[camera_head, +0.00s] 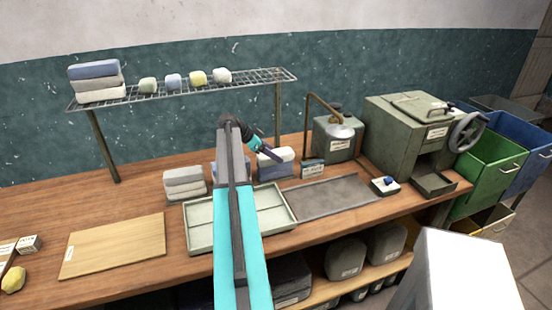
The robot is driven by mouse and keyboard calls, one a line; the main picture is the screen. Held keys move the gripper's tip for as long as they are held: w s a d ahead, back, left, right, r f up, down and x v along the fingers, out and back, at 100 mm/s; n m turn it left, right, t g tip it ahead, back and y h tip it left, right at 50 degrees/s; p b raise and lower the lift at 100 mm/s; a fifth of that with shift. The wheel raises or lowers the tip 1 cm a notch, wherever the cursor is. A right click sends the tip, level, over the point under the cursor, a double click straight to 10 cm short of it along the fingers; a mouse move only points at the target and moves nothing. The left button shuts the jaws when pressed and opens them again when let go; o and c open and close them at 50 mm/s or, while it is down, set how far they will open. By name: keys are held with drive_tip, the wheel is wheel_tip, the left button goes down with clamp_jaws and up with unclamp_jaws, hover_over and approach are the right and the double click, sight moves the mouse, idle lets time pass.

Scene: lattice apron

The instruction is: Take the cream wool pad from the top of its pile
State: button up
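A cream pad (283,154) lies on top of a blue-grey pad (275,172) in a short pile at the back of the bench, right of my arm. My gripper (272,154), with dark fingers, is at the left end of the cream pad and overlaps it in the picture. I cannot tell whether the fingers touch the pad or how far apart they are. A pile of pale grey pads (184,184) stands left of my arm. Another bluish pile (218,169) is mostly hidden behind my arm.
A wire shelf (250,79) above holds stacked pads (95,82) and several small rolls. A pale tray (196,228) lies under my arm, beside a grey sunken plate (330,196). A lamp-like metal fixture (338,131) and a green machine (405,128) stand right. A wooden board (115,246) lies left.

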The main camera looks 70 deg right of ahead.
sight(281, 152)
drive_tip(key=c, duration=0.7)
drive_tip(key=shift+r, duration=0.15)
drive_tip(key=shift+r+b, duration=0.9)
drive_tip(key=shift+r, duration=0.4)
drive_tip(key=shift+a+r, duration=0.15)
drive_tip(key=shift+r, duration=0.15)
drive_tip(key=a+b, duration=0.1)
drive_tip(key=a, duration=0.4)
drive_tip(key=w+a+r+b, duration=0.1)
drive_tip(key=a+b, duration=0.1)
drive_tip(key=a, duration=0.3)
drive_tip(key=w+a+b, duration=0.1)
drive_tip(key=a, duration=0.4)
drive_tip(key=shift+w+a+r+b, duration=0.2)
drive_tip(key=shift+a+r+b, duration=0.05)
drive_tip(key=shift+a+b, duration=0.1)
